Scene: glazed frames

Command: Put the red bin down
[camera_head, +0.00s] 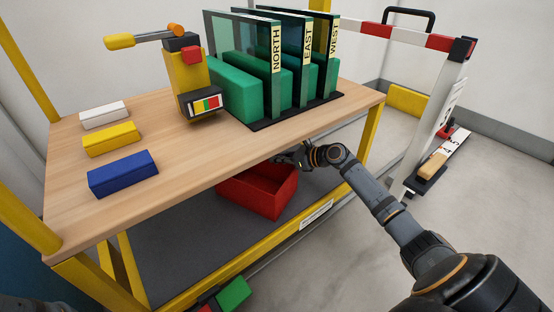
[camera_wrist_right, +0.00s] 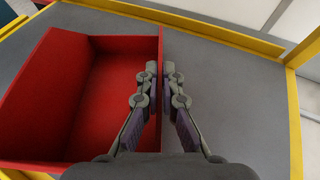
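The red bin (camera_head: 262,196) is at the grey lower shelf (camera_head: 190,245), partly hidden under the wooden tabletop. I cannot tell whether its base touches the shelf. My right gripper (camera_head: 283,158) is at the bin's upper rim. In the right wrist view, the gripper's fingers (camera_wrist_right: 164,80) are closed together with the wall of the red bin (camera_wrist_right: 85,90) pinched between their tips. The bin is empty where its inside shows. My left gripper is not in view.
The tabletop (camera_head: 75,205) carries white (camera_head: 103,113), yellow (camera_head: 110,138) and blue (camera_head: 122,173) blocks, a yellow lever device (camera_head: 186,75) and a rack of labelled glass panels (camera_head: 275,50). A yellow beam (camera_head: 285,232) edges the shelf. Bare shelf lies left of the bin.

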